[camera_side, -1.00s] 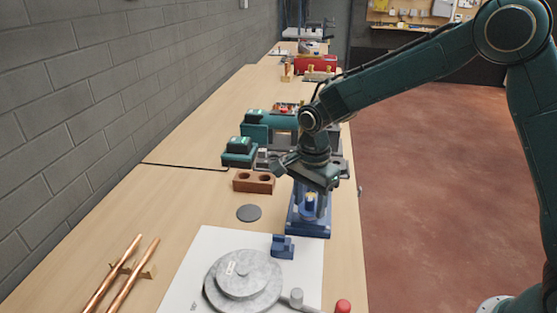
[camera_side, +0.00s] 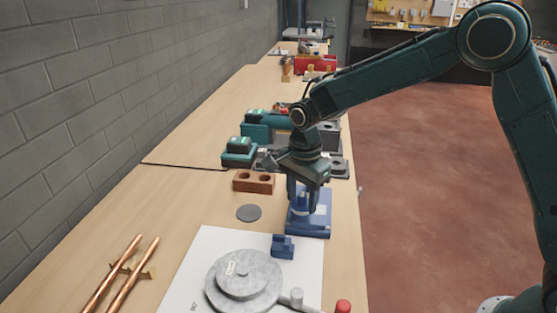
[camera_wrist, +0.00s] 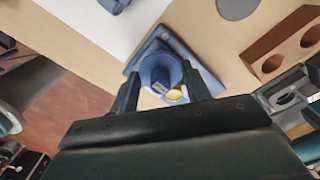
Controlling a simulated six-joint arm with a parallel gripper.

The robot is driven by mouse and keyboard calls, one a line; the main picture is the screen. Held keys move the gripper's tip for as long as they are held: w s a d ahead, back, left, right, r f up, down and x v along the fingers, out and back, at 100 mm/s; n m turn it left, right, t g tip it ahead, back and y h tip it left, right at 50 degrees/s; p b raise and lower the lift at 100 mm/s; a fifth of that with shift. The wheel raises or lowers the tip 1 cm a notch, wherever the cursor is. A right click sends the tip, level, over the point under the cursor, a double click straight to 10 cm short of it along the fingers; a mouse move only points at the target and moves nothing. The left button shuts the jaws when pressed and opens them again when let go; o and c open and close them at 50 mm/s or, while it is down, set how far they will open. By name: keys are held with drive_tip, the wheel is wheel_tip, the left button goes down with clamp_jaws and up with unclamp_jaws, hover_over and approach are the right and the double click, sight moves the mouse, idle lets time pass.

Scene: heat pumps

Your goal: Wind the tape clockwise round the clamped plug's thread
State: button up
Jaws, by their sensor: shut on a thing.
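My gripper (camera_side: 302,194) is low over the blue vise (camera_side: 318,225), pointing down. In the wrist view its two dark fingers (camera_wrist: 161,92) stand on either side of a blue round piece, which looks like the tape roll (camera_wrist: 158,66), and they are shut on it. The brass plug (camera_wrist: 177,97) shows as a small yellow end right beside the roll, close to the right finger. The thread is mostly hidden, and I cannot tell whether tape touches it. In the side view the gripper covers the plug.
A wooden block with two holes (camera_side: 253,182) and a dark disc (camera_side: 249,213) lie left of the vise. A small blue block (camera_side: 283,246) and a grey round bender (camera_side: 243,281) are in front. Copper pipes (camera_side: 121,274) lie at lower left. Teal machines (camera_side: 240,152) stand behind.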

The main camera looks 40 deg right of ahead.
drive_tip(key=shift+w, duration=0.1)
drive_tip(key=shift+w+a, duration=0.2)
drive_tip(key=shift+w, duration=0.6)
drive_tip(key=shift+w, duration=0.15)
drive_tip(key=shift+w+d, duration=0.2)
drive_tip(key=shift+w, duration=0.55)
drive_tip(key=shift+w+d, duration=0.5)
drive_tip(key=shift+w, duration=0.3)
drive_tip(key=shift+w+d, duration=0.5)
drive_tip(key=shift+d, duration=0.25)
drive_tip(key=shift+d, duration=0.1)
